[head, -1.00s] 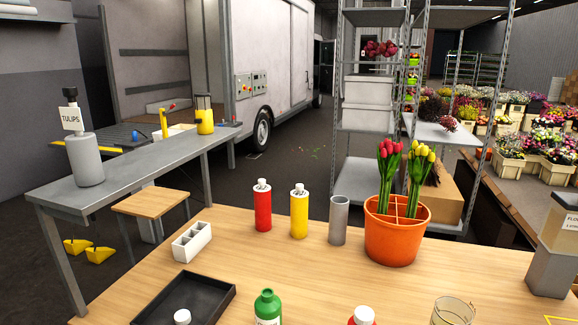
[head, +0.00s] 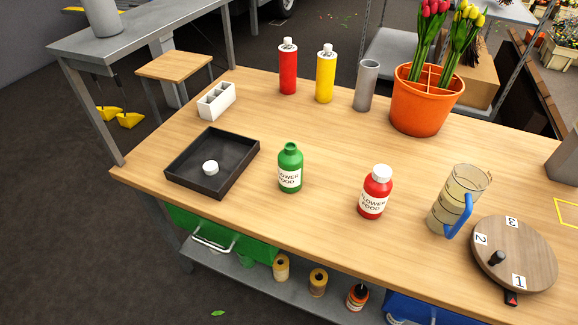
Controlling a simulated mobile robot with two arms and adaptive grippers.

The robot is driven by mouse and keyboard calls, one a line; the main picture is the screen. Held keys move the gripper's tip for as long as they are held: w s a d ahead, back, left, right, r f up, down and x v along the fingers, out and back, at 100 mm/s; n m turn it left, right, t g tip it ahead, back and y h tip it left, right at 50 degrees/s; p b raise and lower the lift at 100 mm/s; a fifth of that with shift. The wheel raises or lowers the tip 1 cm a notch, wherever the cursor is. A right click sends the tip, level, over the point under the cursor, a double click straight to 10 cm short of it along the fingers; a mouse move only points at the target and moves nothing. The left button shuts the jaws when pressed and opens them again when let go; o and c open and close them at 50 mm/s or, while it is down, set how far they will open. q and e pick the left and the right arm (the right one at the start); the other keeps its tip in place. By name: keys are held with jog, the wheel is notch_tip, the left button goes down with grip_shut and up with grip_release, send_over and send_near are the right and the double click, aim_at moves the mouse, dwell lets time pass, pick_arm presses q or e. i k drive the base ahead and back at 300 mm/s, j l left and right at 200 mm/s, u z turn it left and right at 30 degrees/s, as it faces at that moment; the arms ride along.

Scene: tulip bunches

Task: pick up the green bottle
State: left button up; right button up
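The green bottle (head: 290,168) stands upright on the wooden table (head: 330,225) near its front edge. It has a white label reading "FLOWER FOOD" in part, and its neck is uncapped. A white cap (head: 210,168) lies in the black tray (head: 187,187) to the left of the bottle. A red bottle (head: 375,192) with a white cap and a similar label stands to the right of it. Neither of my grippers shows in the head view.
A clear jug (head: 458,198) with a blue handle and a round numbered wooden disc (head: 514,255) stand at the right. Bare table surrounds the green bottle.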

aim_at(290, 160)
jog(key=j+z, duration=0.4)
jog(key=k+j+z, duration=0.1)
jog(key=j+z, duration=0.25)
jog(key=k+j+z, duration=0.1)
jog(key=j+z, duration=0.3)
jog(key=j, duration=0.15)
